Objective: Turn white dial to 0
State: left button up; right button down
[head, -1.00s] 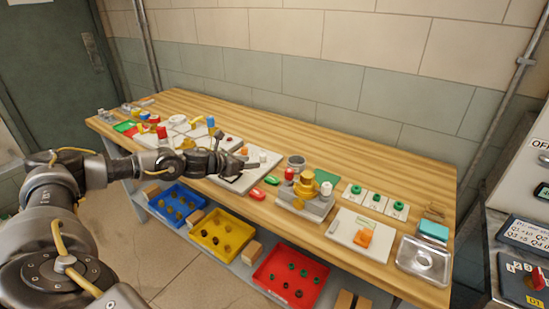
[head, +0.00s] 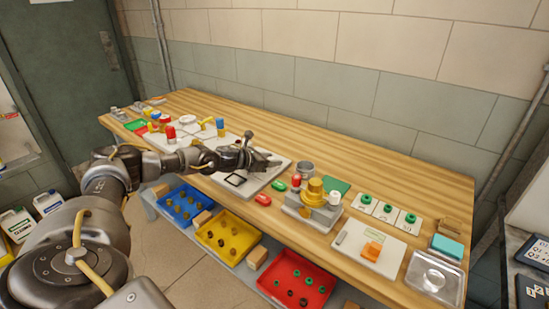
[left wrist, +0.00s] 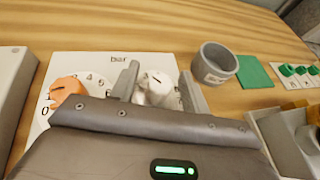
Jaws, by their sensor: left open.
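The white dial (left wrist: 156,90) sits on a white panel (left wrist: 92,66) marked "bar", with a short dark line on its top. An orange dial (left wrist: 66,89) with numbers around it is on the same panel, to the left. My left gripper (left wrist: 158,82) is open, with one finger on each side of the white dial; I cannot tell whether they touch it. The numbers around the white dial are mostly hidden by the gripper. In the head view my left gripper (head: 266,160) is over the panel and hides the dials. My right gripper is not in view.
A grey cup (left wrist: 214,64) and a green square (left wrist: 254,72) lie right of the panel. On the wooden bench (head: 330,150) a fixture with a yellow knob (head: 314,190) stands to the right. Coloured bins, one yellow (head: 228,236), are below.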

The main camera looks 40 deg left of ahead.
pick_arm(q)
jog(key=shift+x, duration=0.75)
jog(key=shift+w, duration=0.2)
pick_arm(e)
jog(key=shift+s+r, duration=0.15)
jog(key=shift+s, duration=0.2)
pick_arm(q)
jog(key=c, duration=1)
